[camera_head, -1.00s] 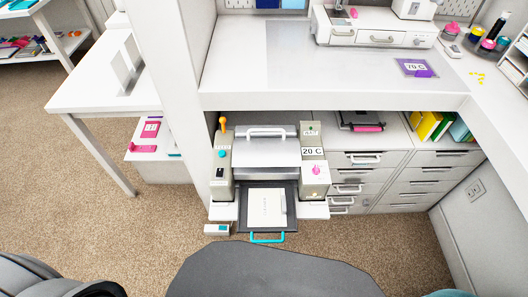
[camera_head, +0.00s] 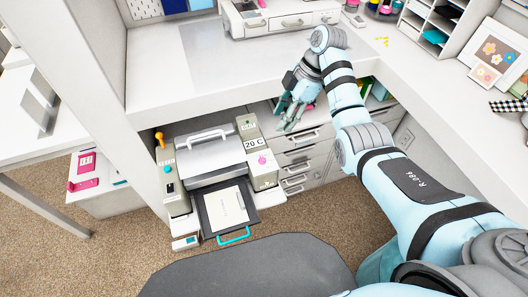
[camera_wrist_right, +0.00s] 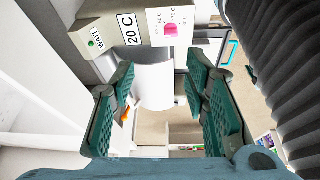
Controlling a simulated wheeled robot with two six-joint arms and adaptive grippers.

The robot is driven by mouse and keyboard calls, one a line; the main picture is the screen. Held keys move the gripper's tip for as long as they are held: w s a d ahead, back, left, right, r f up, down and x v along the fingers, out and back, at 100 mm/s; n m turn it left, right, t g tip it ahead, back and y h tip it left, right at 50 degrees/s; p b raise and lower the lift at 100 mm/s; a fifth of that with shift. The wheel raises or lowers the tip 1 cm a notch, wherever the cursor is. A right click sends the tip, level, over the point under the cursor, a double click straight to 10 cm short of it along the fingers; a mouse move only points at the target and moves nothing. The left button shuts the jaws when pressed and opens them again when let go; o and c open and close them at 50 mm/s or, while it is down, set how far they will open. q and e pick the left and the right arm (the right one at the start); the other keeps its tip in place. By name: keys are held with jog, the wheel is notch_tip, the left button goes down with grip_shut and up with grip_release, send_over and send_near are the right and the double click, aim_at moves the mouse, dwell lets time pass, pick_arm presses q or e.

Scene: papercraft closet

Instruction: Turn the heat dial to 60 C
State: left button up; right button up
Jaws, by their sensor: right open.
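The heat dial (camera_head: 262,160) is a small pink knob on the right column of the grey press machine (camera_head: 244,124), below a label that reads 20 C (camera_head: 254,143). In the right wrist view the pink dial (camera_wrist_right: 171,29) sits on a white marked plate at the top, beside the 20 C label (camera_wrist_right: 130,28) and a WAIT panel with a green light (camera_wrist_right: 95,41). My right gripper (camera_head: 287,118) is open and empty, up and to the right of the dial, not touching it. Its spread fingers (camera_wrist_right: 160,88) show in the wrist view. My left gripper is out of view.
The press has a lid with a white handle (camera_head: 208,135) and a pulled-out dark tray (camera_head: 206,216) with a cream sheet. Drawers (camera_head: 297,158) stand right of it. The white counter (camera_head: 165,95) overhangs behind. An orange-topped lever (camera_head: 160,137) stands on the left column.

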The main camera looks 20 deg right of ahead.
jog(key=s+n, duration=0.1)
jog(key=b, duration=0.6)
send_near(263, 157)
jog(key=f, duration=0.1)
jog(key=shift+g, duration=0.4)
jog(key=x, duration=0.7)
jog(key=shift+w+a+f, duration=0.15)
jog(key=shift+w+a, duration=0.05)
jog(key=shift+w, duration=0.1)
jog(key=shift+c, duration=0.4)
grip_shut()
